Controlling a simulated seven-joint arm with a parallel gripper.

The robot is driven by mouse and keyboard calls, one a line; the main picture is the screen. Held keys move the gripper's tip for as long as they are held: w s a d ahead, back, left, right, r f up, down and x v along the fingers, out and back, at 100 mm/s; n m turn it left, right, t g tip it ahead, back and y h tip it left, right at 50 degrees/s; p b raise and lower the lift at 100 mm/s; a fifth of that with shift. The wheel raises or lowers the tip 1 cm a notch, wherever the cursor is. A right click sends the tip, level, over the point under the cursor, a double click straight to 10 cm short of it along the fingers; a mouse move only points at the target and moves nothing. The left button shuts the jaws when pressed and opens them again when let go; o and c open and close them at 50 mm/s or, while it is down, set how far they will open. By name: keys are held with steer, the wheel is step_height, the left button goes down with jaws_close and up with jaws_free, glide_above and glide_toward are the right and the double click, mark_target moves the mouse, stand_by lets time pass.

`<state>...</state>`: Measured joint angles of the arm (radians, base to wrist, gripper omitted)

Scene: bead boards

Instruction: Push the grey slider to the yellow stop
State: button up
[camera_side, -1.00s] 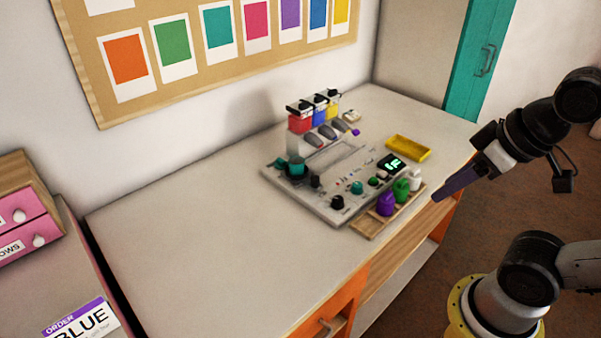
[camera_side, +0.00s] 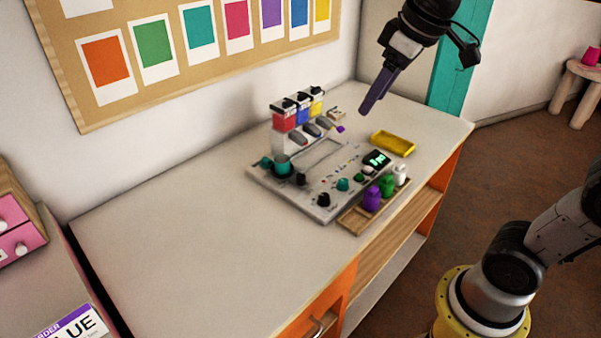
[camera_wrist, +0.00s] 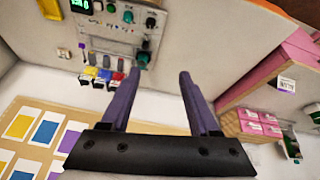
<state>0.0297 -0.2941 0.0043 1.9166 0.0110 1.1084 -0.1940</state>
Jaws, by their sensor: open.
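A light grey console (camera_side: 262,178) lies flat on the table. At its back stand red (camera_side: 284,121), blue (camera_side: 301,115) and yellow (camera_side: 316,106) blocks with black tops. Several rounded grey pieces (camera_side: 311,130) sit just in front of them. I cannot tell which piece is the grey slider, or whether the yellow block is the stop. My gripper (camera_side: 364,111) hangs above the table, right of the blocks and apart from everything. In the wrist view its two purple fingers (camera_wrist: 157,74) are spread with nothing between them. The console (camera_wrist: 96,43) is beyond them.
A yellow tray (camera_side: 393,144) lies right of the console. A wooden rack (camera_side: 362,217) holds purple, green and white pieces along its front edge. Teal and black knobs (camera_side: 323,199) stick up from the console. The table's left part (camera_side: 170,245) is clear.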

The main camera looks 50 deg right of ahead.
steer(key=w+d+f+g, duration=0.1)
steer(key=w+f, duration=0.1)
steer(key=w, duration=0.9)
steer(key=g, duration=0.4)
glide_above(301, 176)
step_height(301, 176, down, 17)
step_height(301, 176, down, 13)
jaws_close()
steer(key=shift+w+d+r, duration=0.1)
